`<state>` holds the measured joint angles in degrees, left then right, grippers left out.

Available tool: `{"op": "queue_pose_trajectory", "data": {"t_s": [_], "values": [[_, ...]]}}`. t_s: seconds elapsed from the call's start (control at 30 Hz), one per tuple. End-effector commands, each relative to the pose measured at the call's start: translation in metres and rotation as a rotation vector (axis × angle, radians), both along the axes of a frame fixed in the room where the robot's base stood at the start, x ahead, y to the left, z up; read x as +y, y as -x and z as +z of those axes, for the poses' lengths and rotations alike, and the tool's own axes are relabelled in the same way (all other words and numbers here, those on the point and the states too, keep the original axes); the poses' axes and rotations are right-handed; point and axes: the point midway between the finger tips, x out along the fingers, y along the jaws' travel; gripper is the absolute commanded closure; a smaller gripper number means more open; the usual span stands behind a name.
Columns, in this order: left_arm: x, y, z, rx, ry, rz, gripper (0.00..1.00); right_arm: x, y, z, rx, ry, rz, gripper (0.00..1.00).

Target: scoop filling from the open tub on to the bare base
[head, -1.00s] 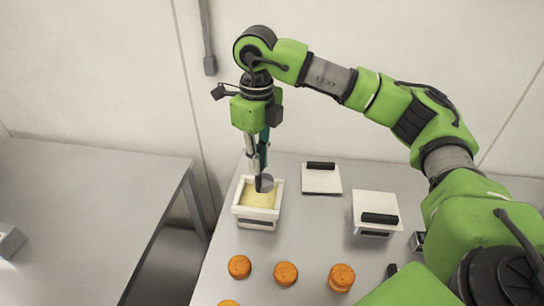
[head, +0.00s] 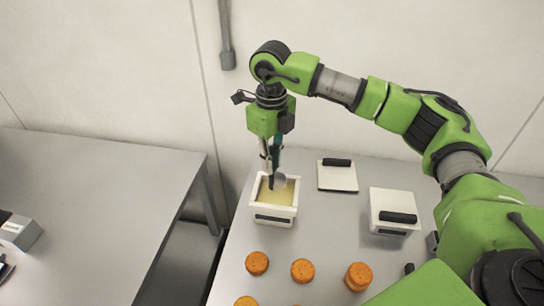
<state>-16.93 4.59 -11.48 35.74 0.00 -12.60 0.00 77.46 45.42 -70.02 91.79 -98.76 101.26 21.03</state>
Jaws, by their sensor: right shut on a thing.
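The open tub (head: 260,211) is a white box with pale yellow filling (head: 271,196), standing near the back left of the right-hand table. My right gripper (head: 271,163) points down over it, shut on the scoop. The scoop (head: 280,181) has a grey bowl, which is at the filling inside the tub's far side; how deep it sits I cannot tell. Orange rounds stand in front: one at left (head: 257,263), one in the middle (head: 302,271) and a taller, layered-looking one (head: 358,277). Another round (head: 246,301) is cut off below. No filling shows on the lower ones. My left gripper is out of view.
A loose white lid (head: 338,177) with a black handle lies behind and right of the tub. A closed white tub (head: 394,207) with a black-handled lid stands further right. A gap separates this table from the left table (head: 95,205), which bears a grey box (head: 22,232).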

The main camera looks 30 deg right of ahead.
Motion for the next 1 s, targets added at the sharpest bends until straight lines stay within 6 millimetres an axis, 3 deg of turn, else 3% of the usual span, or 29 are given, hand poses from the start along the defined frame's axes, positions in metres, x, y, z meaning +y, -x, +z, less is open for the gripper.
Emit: {"op": "queue_pose_trajectory", "data": {"t_s": [0.6,1.0], "values": [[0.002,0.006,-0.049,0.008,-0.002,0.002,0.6,0.0,0.0,-0.059,-0.001,-0.001,0.0,1.0],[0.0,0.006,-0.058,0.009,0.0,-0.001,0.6,0.0,0.0,-0.071,-0.001,-0.001,0.0,1.0]]}}
